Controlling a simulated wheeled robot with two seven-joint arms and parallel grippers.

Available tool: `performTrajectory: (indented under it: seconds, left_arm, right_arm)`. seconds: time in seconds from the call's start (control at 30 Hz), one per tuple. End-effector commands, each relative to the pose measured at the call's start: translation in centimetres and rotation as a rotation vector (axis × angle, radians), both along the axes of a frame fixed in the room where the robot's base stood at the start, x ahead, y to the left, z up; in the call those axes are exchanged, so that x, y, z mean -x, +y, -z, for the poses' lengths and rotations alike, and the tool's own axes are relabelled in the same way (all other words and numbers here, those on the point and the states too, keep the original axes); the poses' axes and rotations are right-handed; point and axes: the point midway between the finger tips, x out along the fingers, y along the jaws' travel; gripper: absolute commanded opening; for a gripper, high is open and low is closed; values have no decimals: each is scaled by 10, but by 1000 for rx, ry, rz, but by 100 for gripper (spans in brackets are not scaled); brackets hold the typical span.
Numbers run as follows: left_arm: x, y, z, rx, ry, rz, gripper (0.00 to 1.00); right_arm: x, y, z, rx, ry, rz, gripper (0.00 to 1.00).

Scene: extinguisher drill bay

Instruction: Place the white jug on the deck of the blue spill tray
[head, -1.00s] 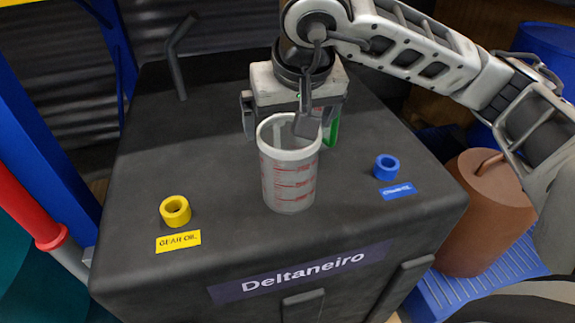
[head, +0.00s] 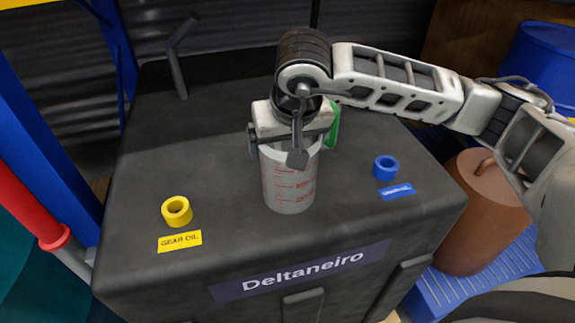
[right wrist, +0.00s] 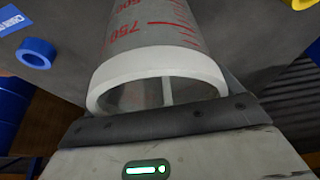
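The white jug (head: 290,185), translucent with red measuring marks, stands upright on top of the black cabinet (head: 225,240). My right gripper (head: 292,145) is over the jug's mouth from above, its fingers at the two sides of the rim. They look open, with no clear grip on the wall; the far finger is partly hidden. In the right wrist view the jug's open rim (right wrist: 160,90) is close against the gripper's dark front. The blue spill tray (head: 478,283) lies low at the right, its ribbed deck partly covered. My left gripper is not in view.
A brown container (head: 470,225) stands on the blue tray. A yellow ring (head: 177,211) and a blue ring (head: 386,167) sit on the cabinet top on either side of the jug. A bent grey pipe (head: 177,60) rises at the back left. A blue drum (head: 545,65) is behind.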

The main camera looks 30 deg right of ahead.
Motion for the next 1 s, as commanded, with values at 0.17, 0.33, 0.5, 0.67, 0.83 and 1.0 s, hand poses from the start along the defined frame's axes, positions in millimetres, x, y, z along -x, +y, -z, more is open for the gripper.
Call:
performTrajectory:
  seconds: [0.17, 0.33, 0.5, 0.67, 0.83, 1.0]
  left_arm:
    - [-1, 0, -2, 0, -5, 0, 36]
    - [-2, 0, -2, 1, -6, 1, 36]
    - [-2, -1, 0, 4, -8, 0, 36]
    - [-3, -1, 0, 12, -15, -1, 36]
    - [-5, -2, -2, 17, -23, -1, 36]
    - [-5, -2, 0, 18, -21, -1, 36]
  right_arm:
    - [0, 0, -1, -1, -1, 0, 47]
    - [0, 0, -2, -1, -1, 0, 47]
    - [-1, 1, -13, -1, -5, 0, 47]
    - [4, 4, -39, -2, -8, -4, 47]
    - [30, 15, -72, -1, -8, -5, 47]
    - [59, 29, -99, 1, -6, -8, 47]
